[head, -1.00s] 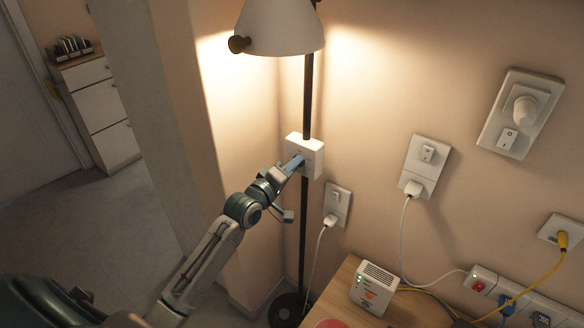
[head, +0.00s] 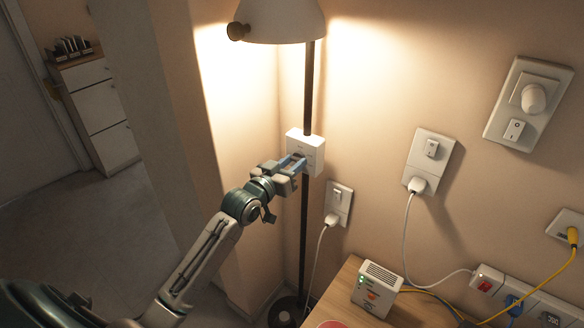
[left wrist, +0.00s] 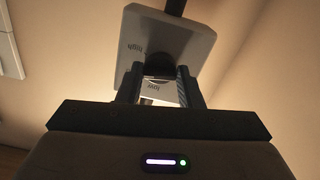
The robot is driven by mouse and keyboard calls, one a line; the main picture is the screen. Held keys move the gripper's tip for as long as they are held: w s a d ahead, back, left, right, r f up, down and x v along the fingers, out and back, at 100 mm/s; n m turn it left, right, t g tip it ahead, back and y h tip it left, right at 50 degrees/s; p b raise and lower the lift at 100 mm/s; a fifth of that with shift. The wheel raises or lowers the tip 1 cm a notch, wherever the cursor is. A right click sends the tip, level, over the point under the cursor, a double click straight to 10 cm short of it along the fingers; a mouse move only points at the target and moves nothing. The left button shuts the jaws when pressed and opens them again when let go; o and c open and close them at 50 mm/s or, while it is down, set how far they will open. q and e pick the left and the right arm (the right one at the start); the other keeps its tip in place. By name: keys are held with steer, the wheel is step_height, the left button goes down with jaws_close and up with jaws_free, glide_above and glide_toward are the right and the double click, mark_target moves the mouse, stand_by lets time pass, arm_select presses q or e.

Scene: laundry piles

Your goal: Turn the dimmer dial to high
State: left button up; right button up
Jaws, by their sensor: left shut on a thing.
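The white dimmer box (head: 313,151) is mounted on the black pole of the floor lamp, under the lampshade. My left gripper (head: 294,162) is at its front face, shut on the dial, which is mostly hidden by the fingers. In the left wrist view the dimmer box (left wrist: 165,40) shows the words "high" and "low" upside down, and the two fingers of my left gripper (left wrist: 158,88) stand either side of the dial. The lampshade (head: 278,18) glows and lights the wall. My right gripper is out of view.
Wall sockets and switches (head: 432,160) line the wall to the right, with a cable hanging from one. A white router (head: 378,288) and a power strip (head: 515,300) are at lower right by the wooden table (head: 343,285). A pillar (head: 150,100) stands left of the lamp.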

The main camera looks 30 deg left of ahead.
arm_select(q)
steer(key=m+b, duration=0.2)
steer(key=m, duration=0.3)
steer(key=shift+m+b, duration=0.5)
steer(key=shift+m, duration=1.2)
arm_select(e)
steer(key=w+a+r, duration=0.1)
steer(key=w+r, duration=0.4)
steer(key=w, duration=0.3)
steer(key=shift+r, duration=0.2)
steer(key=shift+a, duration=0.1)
arm_select(q)
steer(key=o, duration=1)
